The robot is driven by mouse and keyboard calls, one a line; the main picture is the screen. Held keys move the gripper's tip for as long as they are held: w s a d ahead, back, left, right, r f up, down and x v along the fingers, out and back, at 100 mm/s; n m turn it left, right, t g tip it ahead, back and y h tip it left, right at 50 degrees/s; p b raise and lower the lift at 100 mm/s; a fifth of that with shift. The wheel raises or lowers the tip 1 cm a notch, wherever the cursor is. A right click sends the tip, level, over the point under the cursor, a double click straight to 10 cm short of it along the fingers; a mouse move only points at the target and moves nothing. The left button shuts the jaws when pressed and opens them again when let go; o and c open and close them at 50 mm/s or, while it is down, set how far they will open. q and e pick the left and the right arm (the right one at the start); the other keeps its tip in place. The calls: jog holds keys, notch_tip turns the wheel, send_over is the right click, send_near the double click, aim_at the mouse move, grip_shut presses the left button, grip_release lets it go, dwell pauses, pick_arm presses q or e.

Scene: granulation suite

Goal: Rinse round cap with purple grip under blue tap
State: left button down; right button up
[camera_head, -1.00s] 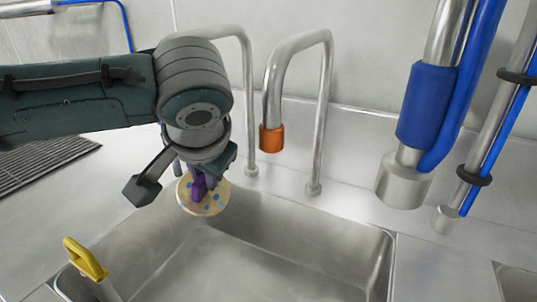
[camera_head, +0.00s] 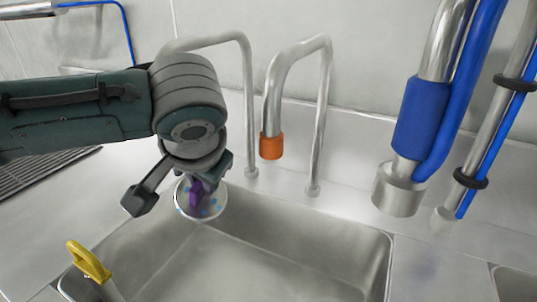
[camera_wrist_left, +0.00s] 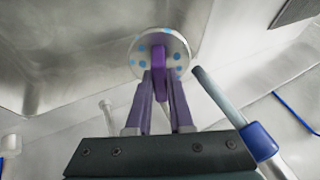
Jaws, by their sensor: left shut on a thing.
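The round cap (camera_head: 214,206) is a pale disc with blue dots and a purple grip (camera_head: 196,191). It hangs over the back left of the sink, below my left gripper (camera_head: 198,182). In the left wrist view, the gripper fingers (camera_wrist_left: 160,78) are shut on the purple grip, and the cap (camera_wrist_left: 179,47) is beyond them. The blue tap's collar (camera_wrist_left: 259,142) shows at the right there. A grey-green column, possibly water, runs from the collar to beside the cap; contact is unclear. In the head view my arm hides the blue collar. My right gripper is out of view.
An orange-collared tap (camera_head: 271,146) stands right of my left gripper. A thick pipe with a blue sleeve (camera_head: 421,118) hangs farther right. A yellow handle (camera_head: 88,262) is at the sink's left edge. The sink basin (camera_head: 250,262) is otherwise clear.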

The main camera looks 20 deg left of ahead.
pick_arm(q)
jog(key=shift+w+d, duration=0.15)
jog(key=shift+w, duration=0.1)
jog(key=s+d+p, duration=0.4)
jog(key=s+d, duration=0.1)
jog(key=d, duration=0.1)
jog(key=shift+d+p, duration=0.15)
jog(key=shift+p, duration=0.15)
dwell(0.4)
dwell(1.0)
jog(key=s+d+r+p, duration=0.3)
jog(key=d+r+p, duration=0.1)
jog(key=p, duration=0.2)
